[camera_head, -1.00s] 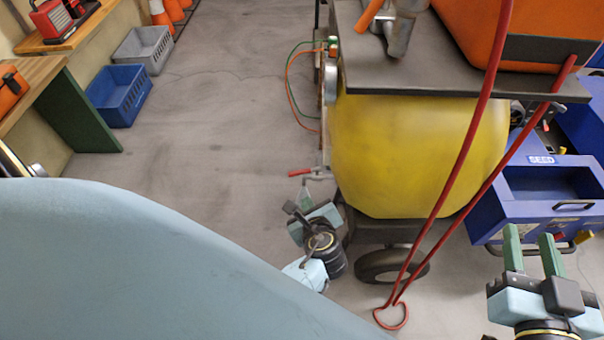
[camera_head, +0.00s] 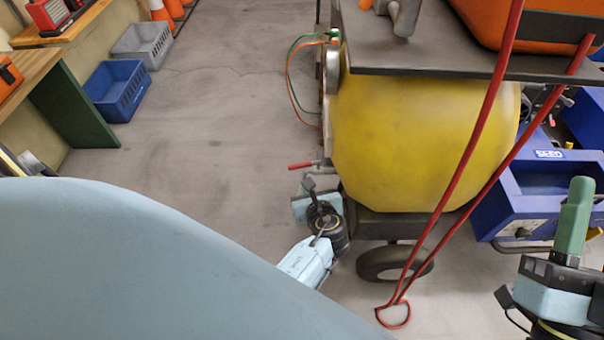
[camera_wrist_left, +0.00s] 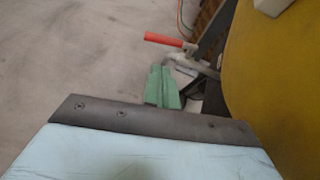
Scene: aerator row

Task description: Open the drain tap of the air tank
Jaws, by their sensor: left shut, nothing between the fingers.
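The yellow air tank (camera_head: 420,140) stands right of centre in the head view and fills the right edge of the left wrist view (camera_wrist_left: 285,75). The drain tap's red lever (camera_head: 301,165) sticks out to the left, low beside the tank. The lever also shows in the left wrist view (camera_wrist_left: 163,39), with a grey metal body at its right end. My left gripper (camera_head: 312,190) is just below the tap; its green fingers (camera_wrist_left: 162,75) are together and empty, short of the lever. Contact with the tap body cannot be told. My right gripper (camera_head: 577,190) is at the far right, its fingers seen edge-on.
Red hoses (camera_head: 470,165) hang in front of the tank down to the floor. A black wheel (camera_head: 385,264) is below it. A blue machine (camera_head: 545,200) stands at the right. Blue (camera_head: 118,90) and grey crates (camera_head: 142,47) are at the left; the floor between is clear.

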